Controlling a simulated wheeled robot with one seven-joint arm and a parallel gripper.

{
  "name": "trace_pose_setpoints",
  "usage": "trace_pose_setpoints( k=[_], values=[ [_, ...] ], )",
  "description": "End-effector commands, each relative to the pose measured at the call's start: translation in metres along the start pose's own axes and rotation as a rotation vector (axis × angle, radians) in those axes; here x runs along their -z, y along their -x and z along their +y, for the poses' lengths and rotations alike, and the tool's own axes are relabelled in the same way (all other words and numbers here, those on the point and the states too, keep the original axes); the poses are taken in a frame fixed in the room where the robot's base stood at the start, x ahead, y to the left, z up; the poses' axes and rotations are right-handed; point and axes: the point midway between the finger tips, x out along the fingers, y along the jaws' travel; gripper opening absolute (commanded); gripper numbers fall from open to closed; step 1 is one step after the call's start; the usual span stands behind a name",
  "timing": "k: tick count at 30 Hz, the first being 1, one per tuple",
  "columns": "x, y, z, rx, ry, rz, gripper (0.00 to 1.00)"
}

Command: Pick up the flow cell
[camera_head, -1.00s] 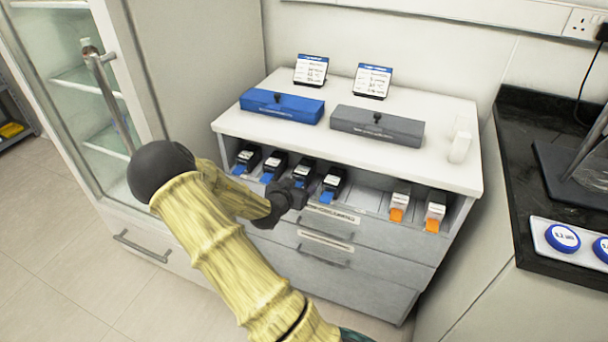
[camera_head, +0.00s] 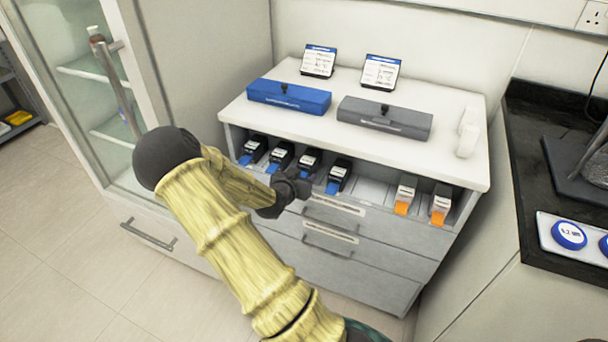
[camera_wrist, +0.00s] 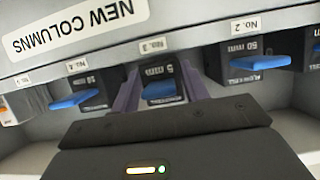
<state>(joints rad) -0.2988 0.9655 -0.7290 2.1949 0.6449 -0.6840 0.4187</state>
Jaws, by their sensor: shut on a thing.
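The flow cells are small black blocks with blue tabs, in a row in the open shelf bay. In the wrist view, my gripper (camera_wrist: 158,92) has its purple fingers on both sides of the black flow cell marked 5 mm (camera_wrist: 157,72), at the tag No. 3. In the head view, my dark gripper (camera_head: 304,181) reaches into the bay front at the third flow cell (camera_head: 310,157) from the left and partly covers it. The cell still sits in its row. The fingertips are partly hidden in the wrist view.
Flow cells stand close on both sides, one at No. 4 (camera_wrist: 84,93) and one at No. 2 (camera_wrist: 252,55). Two orange-tabbed units (camera_head: 405,194) stand farther right. The cabinet top (camera_head: 300,135) holds a blue case (camera_head: 289,97) and a grey case (camera_head: 384,118). Drawers lie below.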

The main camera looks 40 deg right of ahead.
Motion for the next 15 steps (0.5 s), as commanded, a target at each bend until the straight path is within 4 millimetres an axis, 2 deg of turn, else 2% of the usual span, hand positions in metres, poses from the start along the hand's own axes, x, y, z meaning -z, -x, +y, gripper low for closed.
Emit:
trace_pose_setpoints(
  k=[11, 15],
  values=[
    [0.063, 0.026, -0.001, 0.003, -0.005, 0.003, 0.13],
    [0.047, 0.052, -0.001, 0.004, 0.003, -0.001, 0.13]
  ],
)
